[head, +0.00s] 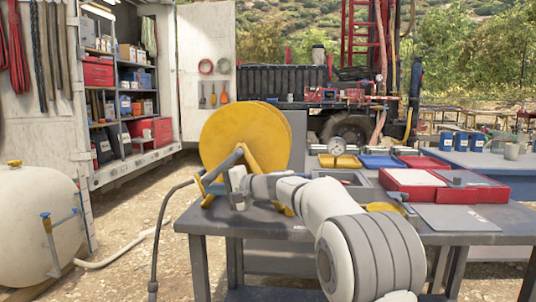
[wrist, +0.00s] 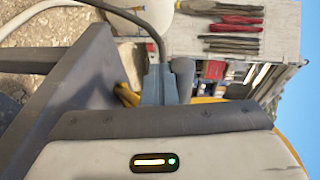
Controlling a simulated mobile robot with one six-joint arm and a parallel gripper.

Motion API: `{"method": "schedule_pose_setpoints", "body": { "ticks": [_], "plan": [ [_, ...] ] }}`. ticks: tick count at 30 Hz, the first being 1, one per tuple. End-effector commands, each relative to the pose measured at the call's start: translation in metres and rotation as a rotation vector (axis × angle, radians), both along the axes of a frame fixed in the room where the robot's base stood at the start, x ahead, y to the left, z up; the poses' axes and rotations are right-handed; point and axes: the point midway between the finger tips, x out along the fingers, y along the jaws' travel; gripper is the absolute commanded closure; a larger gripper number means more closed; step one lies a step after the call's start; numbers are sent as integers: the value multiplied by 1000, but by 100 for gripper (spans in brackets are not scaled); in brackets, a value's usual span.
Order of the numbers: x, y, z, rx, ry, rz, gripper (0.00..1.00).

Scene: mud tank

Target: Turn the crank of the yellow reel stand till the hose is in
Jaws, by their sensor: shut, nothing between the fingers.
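The yellow reel stand (head: 246,134) stands on the left end of the grey table, its big round disc upright. A hose (head: 160,225) runs from the stand's left side down past the table edge. My gripper (head: 238,180) is at the front of the stand, low before the disc, and hides part of it. I cannot make out the crank clearly. In the wrist view my gripper's blue-grey fingers (wrist: 160,74) are shut and hold nothing; the hose (wrist: 140,22) passes just beyond their tips. A sliver of yellow stand (wrist: 128,95) shows beside them.
The grey table (head: 290,226) carries red trays (head: 474,194) to the right. A cream tank (head: 35,225) stands at the left, and an open truck body with shelves (head: 125,95) is behind it.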

Motion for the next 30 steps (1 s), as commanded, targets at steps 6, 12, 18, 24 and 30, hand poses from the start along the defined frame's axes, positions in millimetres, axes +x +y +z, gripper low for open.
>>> {"method": "schedule_pose_setpoints", "body": {
  "ticks": [6, 12, 18, 24, 30],
  "plan": [
    [1, 12, 10, 0, -2, 1, 100],
    [2, 17, 14, -1, -2, 1, 100],
    [3, 19, 16, -1, -2, 0, 100],
    [3, 20, 17, -1, -2, 0, 100],
    [3, 19, 18, 0, -1, -2, 100]
  ]
}}
